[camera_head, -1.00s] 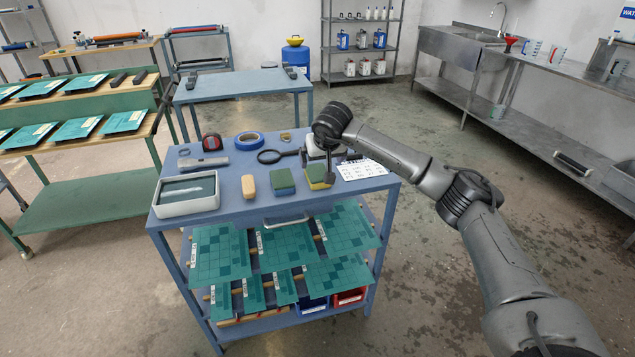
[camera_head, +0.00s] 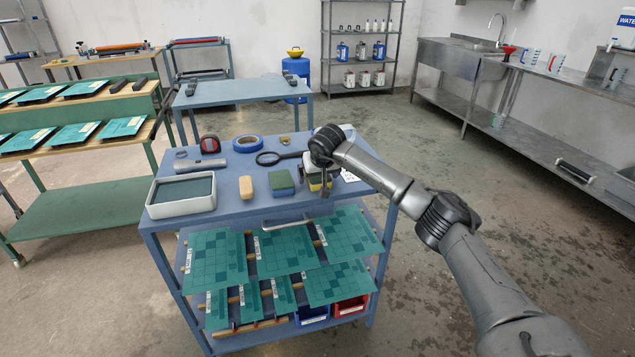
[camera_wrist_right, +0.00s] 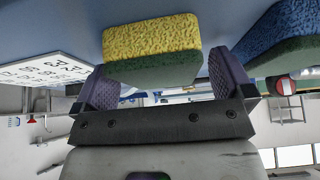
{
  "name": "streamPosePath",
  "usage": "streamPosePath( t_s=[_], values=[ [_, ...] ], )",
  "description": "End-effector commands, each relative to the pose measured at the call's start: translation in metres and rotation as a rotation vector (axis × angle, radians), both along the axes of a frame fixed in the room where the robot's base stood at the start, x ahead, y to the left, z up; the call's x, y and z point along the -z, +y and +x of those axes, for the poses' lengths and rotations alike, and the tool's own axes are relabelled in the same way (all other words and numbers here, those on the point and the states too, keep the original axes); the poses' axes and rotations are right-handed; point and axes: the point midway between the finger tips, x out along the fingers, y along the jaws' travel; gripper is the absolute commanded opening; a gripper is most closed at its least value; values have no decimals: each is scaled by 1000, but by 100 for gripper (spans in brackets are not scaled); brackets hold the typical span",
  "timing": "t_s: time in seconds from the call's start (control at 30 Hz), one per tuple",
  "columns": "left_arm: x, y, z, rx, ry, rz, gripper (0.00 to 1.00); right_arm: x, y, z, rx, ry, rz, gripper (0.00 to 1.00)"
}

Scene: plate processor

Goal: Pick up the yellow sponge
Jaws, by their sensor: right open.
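The yellow sponge (camera_head: 314,187) with a green layer lies near the right end of the blue cart's top, mostly hidden behind my right gripper (camera_head: 325,188) in the head view. In the right wrist view the sponge (camera_wrist_right: 150,38) shows its rough yellow face and green side. There my right gripper (camera_wrist_right: 165,80) is open, with one dark finger to each side of the sponge and a gap on the right side. I cannot tell whether the left finger touches it. My left gripper is not in view.
A green-and-blue sponge (camera_head: 281,183) lies close beside it, then a tan block (camera_head: 247,187) and a white tray (camera_head: 182,207). A magnifier (camera_head: 268,158) and tape roll (camera_head: 248,143) lie behind. A white printed card (camera_head: 349,175) is partly hidden by my arm.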

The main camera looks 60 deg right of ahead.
Motion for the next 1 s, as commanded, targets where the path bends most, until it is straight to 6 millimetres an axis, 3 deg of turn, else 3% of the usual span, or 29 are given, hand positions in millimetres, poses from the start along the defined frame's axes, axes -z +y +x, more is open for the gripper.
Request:
streamPosePath(
  t_s=[0.23, 0.8, 1.0],
  values=[
    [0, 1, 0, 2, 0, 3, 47, 0, 0, 0, 0, 0, 0, 99],
    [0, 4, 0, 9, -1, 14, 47, 0, 0, 0, 1, 0, 0, 46],
    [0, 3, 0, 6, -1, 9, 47, 0, 0, 0, 1, 0, 0, 46]
  ],
)
